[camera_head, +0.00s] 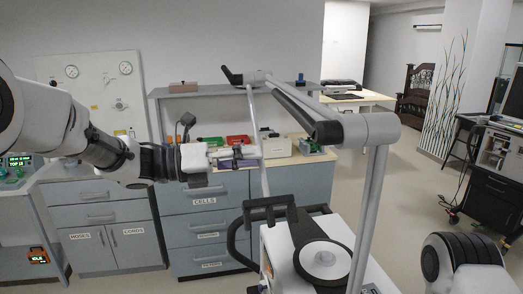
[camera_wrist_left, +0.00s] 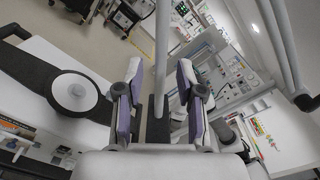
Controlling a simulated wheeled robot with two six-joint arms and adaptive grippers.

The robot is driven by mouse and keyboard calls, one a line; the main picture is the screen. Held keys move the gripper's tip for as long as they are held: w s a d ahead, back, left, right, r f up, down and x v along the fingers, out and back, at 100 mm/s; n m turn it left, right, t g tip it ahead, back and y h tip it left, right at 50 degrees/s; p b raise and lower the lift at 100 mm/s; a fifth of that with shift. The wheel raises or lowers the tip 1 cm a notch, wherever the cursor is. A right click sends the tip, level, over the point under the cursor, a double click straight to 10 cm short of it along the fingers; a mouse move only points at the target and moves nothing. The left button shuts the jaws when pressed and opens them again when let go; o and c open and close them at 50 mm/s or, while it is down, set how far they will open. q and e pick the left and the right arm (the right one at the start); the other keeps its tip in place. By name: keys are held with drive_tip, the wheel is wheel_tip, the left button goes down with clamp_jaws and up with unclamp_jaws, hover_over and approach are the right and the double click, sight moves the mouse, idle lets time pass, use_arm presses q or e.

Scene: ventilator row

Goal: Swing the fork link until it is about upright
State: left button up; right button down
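The fork link, as far as I can tell, is the slim pale rod (camera_head: 256,116) hanging below the far end of the ventilator's jointed arm. In the head view it leans a little, its top left of its lower end. My left gripper (camera_head: 246,156) reaches it from the left at about mid-length. In the left wrist view the rod (camera_wrist_left: 162,45) runs between the two purple-padded fingers of my left gripper (camera_wrist_left: 159,75), which stand apart with a gap on each side. Whether the rod touches a pad is not clear. My right gripper is not in view.
The ventilator's white body (camera_head: 325,228) with a black handle (camera_head: 272,206) stands below the rod. Its post and thick upper arm (camera_head: 300,110) rise at right. Grey drawer cabinets (camera_head: 205,225) with red and green bins stand behind. Open floor (camera_head: 425,185) lies to the right.

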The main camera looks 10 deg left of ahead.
use_arm(q)
drive_tip(key=x, duration=0.2)
drive_tip(key=shift+d, duration=0.4)
drive_tip(key=shift+w+a, duration=0.1)
clamp_jaws()
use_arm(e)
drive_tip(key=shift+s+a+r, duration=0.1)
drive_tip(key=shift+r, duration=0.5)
use_arm(q)
drive_tip(key=shift+f, duration=0.1)
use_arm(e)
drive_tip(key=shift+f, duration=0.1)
